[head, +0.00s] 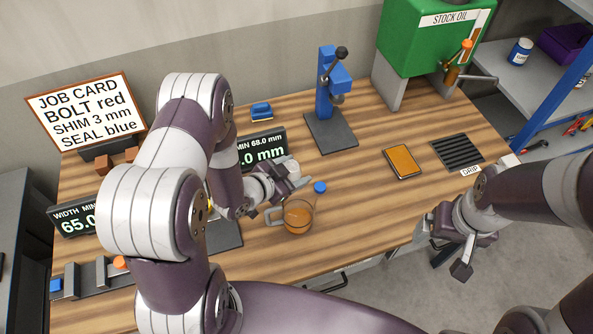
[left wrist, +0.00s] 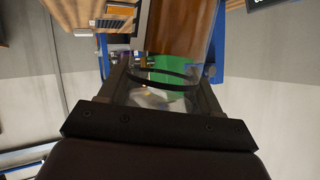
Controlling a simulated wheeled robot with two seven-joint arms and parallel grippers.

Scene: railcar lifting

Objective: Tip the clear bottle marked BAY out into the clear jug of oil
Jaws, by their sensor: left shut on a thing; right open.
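The clear jug (head: 298,216) stands on the bench, with orange-brown oil in it and its handle to the left. My left gripper (head: 299,182) is just above and behind the jug. It is shut on a clear bottle, seen between its fingers in the left wrist view (left wrist: 165,77) with a dark band round it. In the head view the fingers mostly hide the bottle; its BAY mark cannot be read and its tilt is unclear. A blue cap-like piece (head: 320,187) shows right of the fingers, beside the jug's rim. My right gripper (head: 447,256) is open and empty, beyond the bench's front edge.
A blue press (head: 325,100) and a green stock oil tank (head: 425,38) stand at the back. An orange-topped tray (head: 402,161) and a black drip grate (head: 457,152) lie to the right. Display boxes (head: 262,147) stand near my left arm.

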